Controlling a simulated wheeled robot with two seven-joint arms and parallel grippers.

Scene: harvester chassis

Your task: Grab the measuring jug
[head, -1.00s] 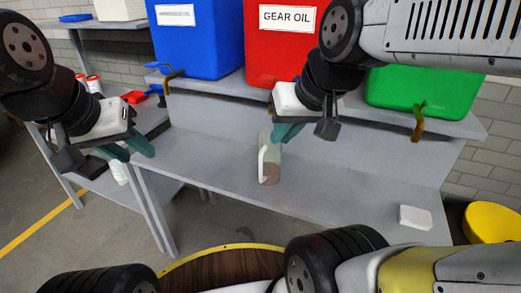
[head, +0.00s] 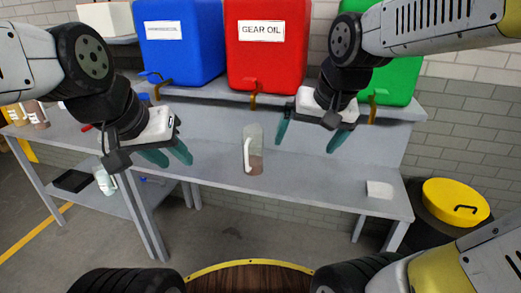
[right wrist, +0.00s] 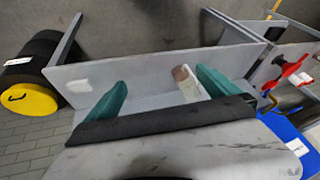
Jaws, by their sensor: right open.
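The measuring jug (head: 255,158) stands upright on the grey bench, near its middle, in the head view. It is clear, with a white handle on its left side and a reddish-brown lower part. My right gripper (head: 311,141) is open and empty, to the right of the jug and apart from it. In the right wrist view the jug (right wrist: 187,86) shows between the spread teal fingers of my right gripper (right wrist: 165,88), closer to the finger on the right. My left gripper (head: 172,160) is open and empty, left of the jug above the bench's left part.
A red GEAR OIL container (head: 266,62), a blue container (head: 183,45) and a green container (head: 397,80) stand on the raised shelf behind, with taps jutting forward. A white block (head: 380,190) lies at the bench's right. A yellow-lidded bin (head: 455,200) stands beyond.

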